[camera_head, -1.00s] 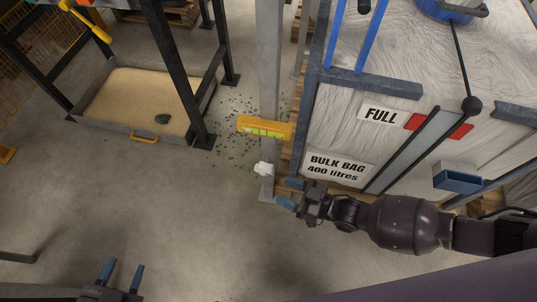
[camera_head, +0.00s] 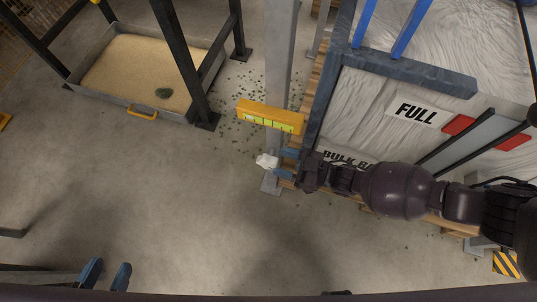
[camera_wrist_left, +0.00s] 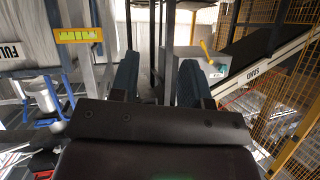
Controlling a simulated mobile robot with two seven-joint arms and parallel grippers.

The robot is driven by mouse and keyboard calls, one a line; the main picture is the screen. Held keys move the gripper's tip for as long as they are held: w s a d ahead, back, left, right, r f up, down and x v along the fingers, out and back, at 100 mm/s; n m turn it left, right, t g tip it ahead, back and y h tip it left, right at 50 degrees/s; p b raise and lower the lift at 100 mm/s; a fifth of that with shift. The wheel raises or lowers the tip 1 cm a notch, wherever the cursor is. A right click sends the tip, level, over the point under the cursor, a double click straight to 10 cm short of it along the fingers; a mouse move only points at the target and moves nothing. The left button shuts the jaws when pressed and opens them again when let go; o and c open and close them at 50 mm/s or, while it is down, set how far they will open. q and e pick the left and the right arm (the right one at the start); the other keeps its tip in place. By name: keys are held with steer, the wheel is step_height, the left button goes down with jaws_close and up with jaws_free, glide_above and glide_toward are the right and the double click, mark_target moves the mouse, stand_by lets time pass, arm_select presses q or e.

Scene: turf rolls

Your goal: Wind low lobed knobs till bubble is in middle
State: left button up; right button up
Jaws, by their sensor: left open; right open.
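A yellow level (camera_head: 270,116) with pale green windows is fixed across a grey post; it also shows in the left wrist view (camera_wrist_left: 78,35). Where its bubble stands is too small to tell. A white lobed knob (camera_head: 266,160) sits low on the post, below the level. My right gripper (camera_head: 286,164) is open, its blue fingertips just right of the knob; I cannot tell whether they touch it. My left gripper (camera_head: 106,275) is open and empty at the lower left, far from the post; its fingers also show in the left wrist view (camera_wrist_left: 158,80). No other lobed knob is clearly visible.
A wooden pallet (camera_head: 322,62) and a large white bulk bag (camera_head: 385,110) in a frame stand right of the post. A sand tray (camera_head: 143,115) under a dark frame is at the upper left. Green bits litter the floor by the post. The lower middle floor is clear.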

mark_target(272, 160)
steer(key=shift+b+x, duration=0.4)
steer(key=shift+x, duration=1.85)
steer(key=c, duration=0.9)
steer(key=shift+d+y, duration=0.1)
steer(key=shift+y, duration=0.2)
steer(key=shift+s+d+f+t+y, duration=0.1)
steer(key=shift+d+t+y, duration=0.15)
steer(key=shift+y, duration=0.6)
steer(key=shift+s+d+f+t+y, duration=0.15)
steer(key=shift+t+y, duration=0.2)
steer(key=shift+y, duration=0.55)
steer(key=shift+d+f+t+y, duration=0.1)
steer(key=shift+d+t+y, duration=0.15)
steer(key=shift+y, duration=0.6)
steer(key=shift+d+t+y, duration=0.1)
steer(key=shift+t+y, duration=0.15)
steer(key=shift+y, duration=0.15)
steer(key=o, duration=0.9)
